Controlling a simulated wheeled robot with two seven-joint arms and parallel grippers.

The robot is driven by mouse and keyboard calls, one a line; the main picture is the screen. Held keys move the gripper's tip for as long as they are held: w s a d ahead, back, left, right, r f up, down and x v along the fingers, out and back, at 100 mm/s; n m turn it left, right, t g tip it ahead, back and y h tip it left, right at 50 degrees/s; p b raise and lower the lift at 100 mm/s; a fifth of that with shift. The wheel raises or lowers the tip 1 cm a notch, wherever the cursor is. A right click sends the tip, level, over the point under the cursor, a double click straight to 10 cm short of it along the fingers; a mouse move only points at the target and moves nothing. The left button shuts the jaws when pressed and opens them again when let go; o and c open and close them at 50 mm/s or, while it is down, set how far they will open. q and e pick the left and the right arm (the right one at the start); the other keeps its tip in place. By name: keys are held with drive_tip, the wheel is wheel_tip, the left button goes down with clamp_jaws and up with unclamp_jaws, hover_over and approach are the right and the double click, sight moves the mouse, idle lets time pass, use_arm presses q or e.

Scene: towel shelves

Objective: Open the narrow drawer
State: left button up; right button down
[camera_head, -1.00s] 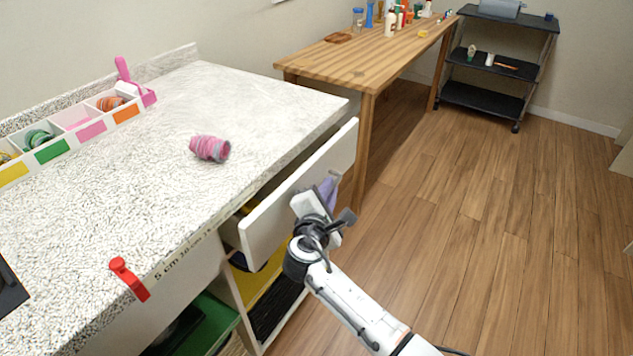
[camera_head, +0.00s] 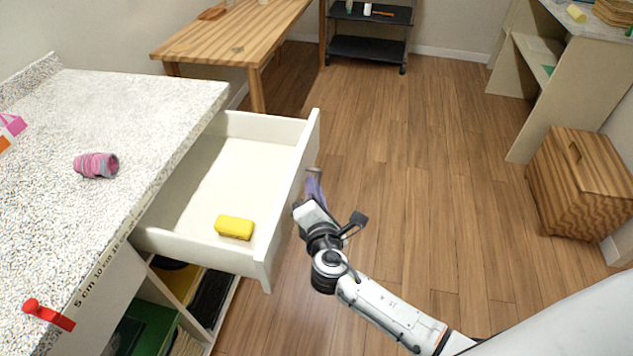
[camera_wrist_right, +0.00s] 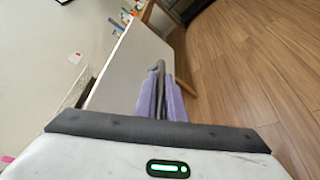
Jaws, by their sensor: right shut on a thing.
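The white drawer (camera_head: 250,165) stands pulled out from under the speckled counter in the head view. Its inside shows, and a yellow block (camera_head: 234,227) lies in it near the front. My right gripper (camera_head: 314,185) is at the outer side of the drawer front (camera_head: 290,205). Its purple fingers (camera_wrist_right: 162,97) are shut on a grey handle (camera_wrist_right: 160,70) in the right wrist view. The handle is mostly hidden by the gripper in the head view. My left gripper is not in view.
A pink roll (camera_head: 96,165) and a red clamp (camera_head: 48,314) are on the speckled counter (camera_head: 150,105). Open shelves lie below the drawer. A wooden table (camera_head: 235,40) stands behind, and a wooden box (camera_head: 580,185) at the right. The floor between is clear.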

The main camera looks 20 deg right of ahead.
drive_tip(key=shift+s+d, duration=0.2)
drive_tip(key=shift+d, duration=0.05)
drive_tip(key=c, duration=2.1)
unclamp_jaws()
drive_tip(key=v, duration=1)
drive_tip(key=shift+s, duration=0.15)
